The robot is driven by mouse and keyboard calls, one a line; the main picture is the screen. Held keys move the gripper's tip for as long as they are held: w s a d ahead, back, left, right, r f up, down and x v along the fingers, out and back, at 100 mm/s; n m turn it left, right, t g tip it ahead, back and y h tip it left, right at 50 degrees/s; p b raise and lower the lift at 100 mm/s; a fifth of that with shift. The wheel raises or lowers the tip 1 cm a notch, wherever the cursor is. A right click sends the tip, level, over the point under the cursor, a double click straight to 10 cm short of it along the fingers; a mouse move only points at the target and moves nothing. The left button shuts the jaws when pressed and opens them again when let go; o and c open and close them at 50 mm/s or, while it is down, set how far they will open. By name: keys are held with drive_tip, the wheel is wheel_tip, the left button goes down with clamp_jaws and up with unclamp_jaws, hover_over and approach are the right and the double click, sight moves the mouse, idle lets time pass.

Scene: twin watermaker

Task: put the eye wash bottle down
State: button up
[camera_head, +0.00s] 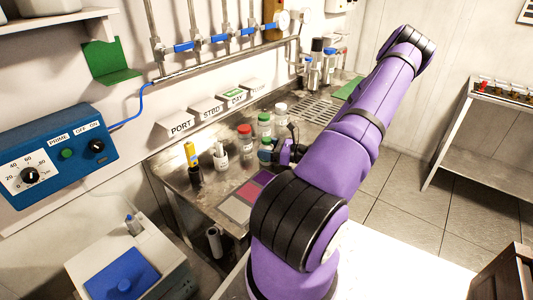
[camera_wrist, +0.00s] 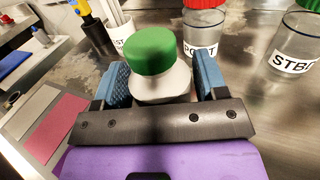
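The eye wash bottle, with a green cap and a pale body, is between my gripper's fingers. In the wrist view its green cap (camera_wrist: 152,50) stands upright, and the blue pads of my gripper (camera_wrist: 160,82) press against both sides of the pale body. The lower part of the bottle is hidden behind the gripper. In the head view the bottle's green cap (camera_head: 265,143) shows just left of my gripper (camera_head: 283,152), over the metal bench (camera_head: 192,200). Whether its base touches the bench cannot be told.
A PORT jar with a red lid (camera_wrist: 203,45) and a STBD jar (camera_wrist: 293,45) stand close behind the bottle. A yellow item (camera_head: 190,153) and a white cup (camera_head: 220,158) stand to the left. Coloured mats (camera_head: 235,209) lie flat and empty toward the bench's front.

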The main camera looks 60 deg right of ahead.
sight(267, 139)
drive_tip(key=c, duration=0.7)
drive_tip(key=shift+r, duration=0.1)
drive_tip(key=shift+r, duration=0.4)
wheel_tip(267, 139, up, 3)
drive_tip(key=shift+f, duration=0.1)
drive_tip(key=s+a+r, duration=0.1)
drive_tip(key=s+a, duration=0.8)
drive_tip(key=s, duration=0.3)
drive_tip(key=shift+s+a+r, duration=0.15)
drive_tip(key=shift+s+a, duration=0.2)
